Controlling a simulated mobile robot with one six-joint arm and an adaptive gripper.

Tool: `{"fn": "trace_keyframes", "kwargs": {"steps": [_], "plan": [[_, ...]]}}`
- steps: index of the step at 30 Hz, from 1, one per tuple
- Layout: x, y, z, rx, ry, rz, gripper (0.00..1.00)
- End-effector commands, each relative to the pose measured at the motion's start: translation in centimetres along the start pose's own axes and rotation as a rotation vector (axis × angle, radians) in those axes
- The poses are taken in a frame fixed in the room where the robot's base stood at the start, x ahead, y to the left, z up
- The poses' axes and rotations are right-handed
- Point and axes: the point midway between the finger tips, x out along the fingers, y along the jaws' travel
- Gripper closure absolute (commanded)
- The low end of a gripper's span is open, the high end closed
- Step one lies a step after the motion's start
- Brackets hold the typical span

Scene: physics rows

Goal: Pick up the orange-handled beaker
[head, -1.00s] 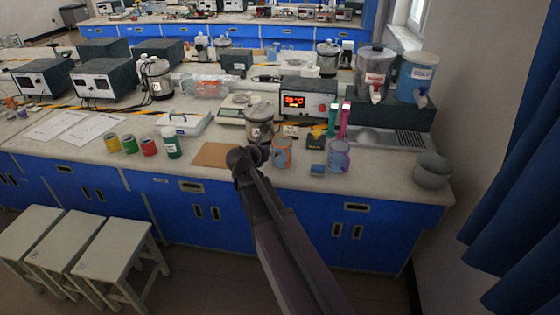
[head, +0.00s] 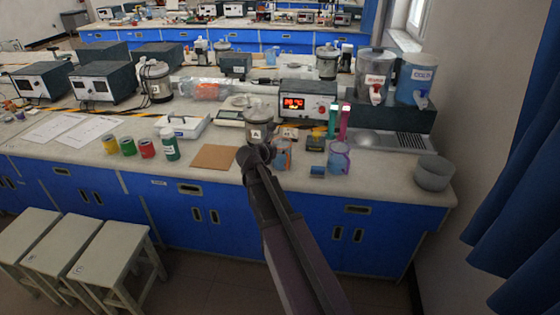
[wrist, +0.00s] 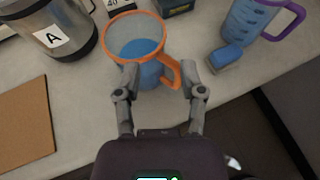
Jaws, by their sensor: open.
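The orange-handled beaker (wrist: 135,45) is a clear cup with an orange rim and handle and blue contents. It stands upright on the bench near its front edge. In the head view the beaker (head: 284,158) is partly hidden behind my arm. My gripper (wrist: 160,80) is open in the wrist view, its two fingers pointing at the beaker. The orange handle (wrist: 174,72) lies between the fingertips, with the left fingertip overlapping the beaker's near side in the picture. I cannot tell whether it touches. In the head view the fingers are hard to make out.
A purple-handled beaker (wrist: 245,18) and a blue sponge-like block (wrist: 226,56) stand to the right. A steel pot marked A (wrist: 55,30) stands left, behind a brown board (wrist: 22,125). A grey bowl (head: 433,173) sits at the bench's right end.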

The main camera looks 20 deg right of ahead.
Motion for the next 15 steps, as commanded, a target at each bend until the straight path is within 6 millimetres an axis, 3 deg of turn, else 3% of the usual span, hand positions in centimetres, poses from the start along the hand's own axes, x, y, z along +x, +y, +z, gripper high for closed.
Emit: {"fn": "trace_keyframes", "kwargs": {"steps": [1,6,15], "plan": [[1.1,0.1,-0.2,0.001,0.000,-0.002,0.48],[2.6,0.1,-0.1,0.000,-0.001,0.000,0.48],[3.0,0.0,0.0,0.000,0.000,0.000,0.48]]}}
